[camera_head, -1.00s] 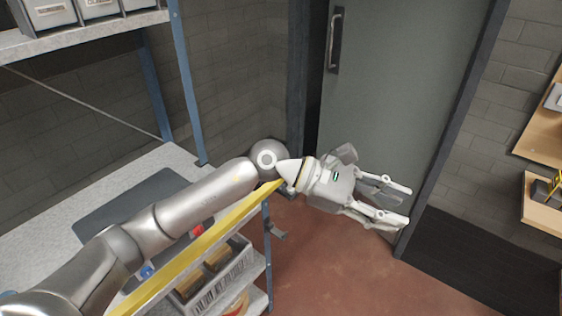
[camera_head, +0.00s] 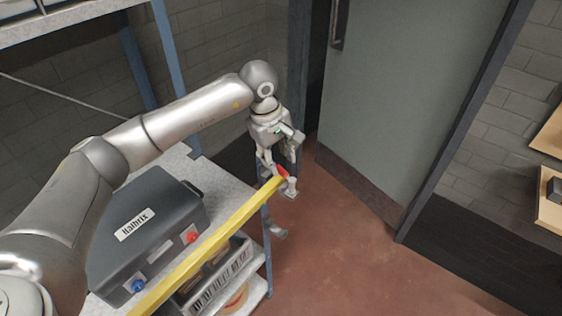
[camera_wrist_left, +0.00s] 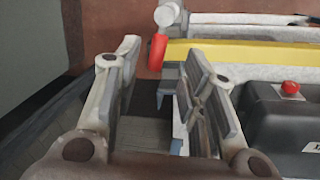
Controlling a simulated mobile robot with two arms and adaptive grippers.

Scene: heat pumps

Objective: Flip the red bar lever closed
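The red bar lever (camera_head: 283,171) is at the far end of the yellow bar (camera_head: 215,240), beyond the shelf's corner post. In the left wrist view the red lever (camera_wrist_left: 158,51) stands roughly upright beside the end of the yellow bar (camera_wrist_left: 240,54), below a grey round piece (camera_wrist_left: 165,15). My left gripper (camera_head: 279,184) points down at the lever and partly hides it. In the left wrist view its two fingers (camera_wrist_left: 163,62) are apart, with the lever showing between and ahead of the tips; no grip shows. My right gripper is not in view.
A dark case (camera_head: 150,225) with red and blue knobs sits on the shelf behind the bar. A grey crate (camera_head: 220,285) stands on the shelf below. A grey-green door (camera_head: 400,110) is at the back. The red-brown floor (camera_head: 340,250) right of the shelf is clear.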

